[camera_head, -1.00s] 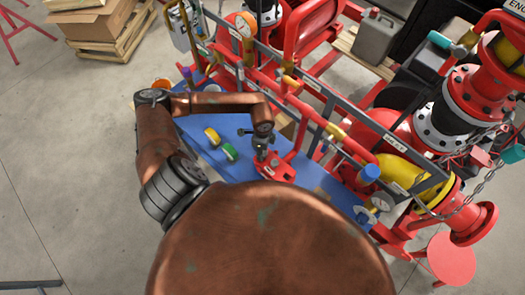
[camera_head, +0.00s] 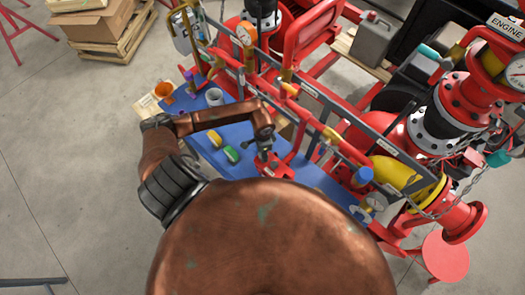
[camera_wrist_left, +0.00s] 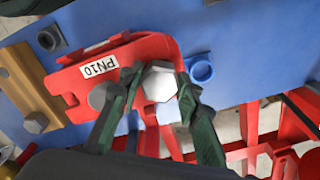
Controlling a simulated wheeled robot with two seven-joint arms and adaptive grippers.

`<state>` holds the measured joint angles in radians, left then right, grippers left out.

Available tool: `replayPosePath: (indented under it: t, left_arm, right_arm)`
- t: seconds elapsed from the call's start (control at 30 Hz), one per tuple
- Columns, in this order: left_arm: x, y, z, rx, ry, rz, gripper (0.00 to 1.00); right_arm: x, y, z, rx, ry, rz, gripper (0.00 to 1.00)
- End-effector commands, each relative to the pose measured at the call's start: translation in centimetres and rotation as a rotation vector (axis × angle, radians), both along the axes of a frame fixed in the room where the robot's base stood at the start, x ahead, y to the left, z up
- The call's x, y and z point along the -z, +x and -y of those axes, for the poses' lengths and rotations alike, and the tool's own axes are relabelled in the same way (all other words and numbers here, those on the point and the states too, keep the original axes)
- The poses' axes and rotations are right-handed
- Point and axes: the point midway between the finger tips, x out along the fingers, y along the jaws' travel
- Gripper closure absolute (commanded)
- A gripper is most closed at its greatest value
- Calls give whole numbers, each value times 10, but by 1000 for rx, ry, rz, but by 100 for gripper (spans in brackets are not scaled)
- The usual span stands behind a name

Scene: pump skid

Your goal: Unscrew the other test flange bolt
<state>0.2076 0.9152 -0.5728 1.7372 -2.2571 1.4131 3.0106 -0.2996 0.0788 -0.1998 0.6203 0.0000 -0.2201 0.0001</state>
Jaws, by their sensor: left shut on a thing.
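The red test flange (camera_wrist_left: 75,75) with a white PN10 label lies on the blue bench top (camera_wrist_left: 235,35) in the left wrist view; part of it shows in the head view (camera_head: 300,163). My left gripper (camera_wrist_left: 157,88) is shut with its dark green fingers on either side of a silver hex-headed bolt (camera_wrist_left: 160,82) at the flange's edge. A round grey bolt head or hole (camera_wrist_left: 97,96) lies left of it, partly behind the left finger. In the head view my left gripper (camera_head: 265,155) points down at the flange. My right gripper is in neither view.
A blue ring (camera_wrist_left: 201,70) sits close beside the held bolt. A brown block (camera_wrist_left: 28,85) with a bolt stands at left. Yellow (camera_head: 214,138) and green (camera_head: 231,154) items and a grey cup (camera_head: 214,97) are on the bench. Red pump pipework (camera_head: 400,140) crowds the right.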

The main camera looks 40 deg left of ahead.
Motion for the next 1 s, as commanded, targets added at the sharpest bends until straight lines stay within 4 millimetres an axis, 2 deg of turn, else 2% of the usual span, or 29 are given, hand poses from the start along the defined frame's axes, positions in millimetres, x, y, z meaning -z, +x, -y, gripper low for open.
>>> replayPosePath:
  t: [0.07, 0.53, 0.87, 0.9, 1.0]
  left_arm:
    - [-2, -2, 0, -38, -3, -5, 94]
    - [0, 0, 1, -325, -5, 0, 94]
    - [0, -1, -2, -366, 2, -2, 94]
    - [0, -1, -1, -366, 1, -3, 67]
    - [0, -1, -1, -365, 2, -2, 60]
  right_arm:
    - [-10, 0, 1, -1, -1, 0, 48]
    - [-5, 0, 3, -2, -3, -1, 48]
    - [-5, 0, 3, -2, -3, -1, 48]
    - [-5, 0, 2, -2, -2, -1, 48]
    - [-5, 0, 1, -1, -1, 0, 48]
